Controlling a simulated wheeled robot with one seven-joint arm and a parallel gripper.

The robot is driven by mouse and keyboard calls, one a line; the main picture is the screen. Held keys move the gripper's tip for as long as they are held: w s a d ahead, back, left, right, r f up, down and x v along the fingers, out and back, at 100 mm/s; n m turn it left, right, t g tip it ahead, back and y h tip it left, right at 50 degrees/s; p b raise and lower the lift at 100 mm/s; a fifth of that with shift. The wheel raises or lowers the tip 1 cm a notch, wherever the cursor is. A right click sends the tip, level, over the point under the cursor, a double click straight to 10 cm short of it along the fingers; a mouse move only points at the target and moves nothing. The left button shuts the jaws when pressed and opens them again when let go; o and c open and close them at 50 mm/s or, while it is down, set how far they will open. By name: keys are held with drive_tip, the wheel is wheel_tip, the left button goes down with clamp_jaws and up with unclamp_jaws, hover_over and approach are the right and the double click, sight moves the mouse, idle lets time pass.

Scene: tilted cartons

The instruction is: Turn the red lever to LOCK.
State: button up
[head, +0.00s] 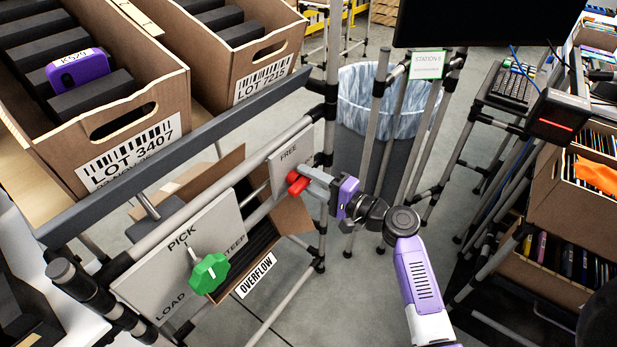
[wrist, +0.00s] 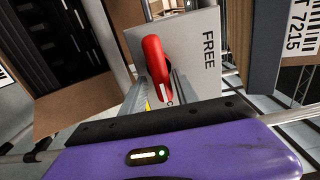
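The red lever (head: 297,183) sits at the lower part of a grey plate marked FREE (head: 284,160), on the rack's front rail. It also shows in the wrist view (wrist: 157,62), close ahead of my gripper, beside the plate (wrist: 197,45). My gripper (head: 316,180) has its grey fingers at the lever. In the wrist view the fingers (wrist: 160,90) lie on either side of the lever's near end. I cannot tell whether they press on it. No LOCK marking is readable; part of the plate is hidden.
A green knob (head: 209,273) stands out from a PICK plate (head: 184,262) to the left. An OVERFLOW carton (head: 255,277) hangs below. Tilted cartons (head: 131,150) fill the shelf above. A lined bin (head: 357,100) and rack posts stand behind my gripper.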

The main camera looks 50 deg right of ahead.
drive_tip(key=shift+r, duration=0.1)
drive_tip(key=s, duration=0.7)
drive_tip(key=shift+s, duration=0.35)
idle(0.4)
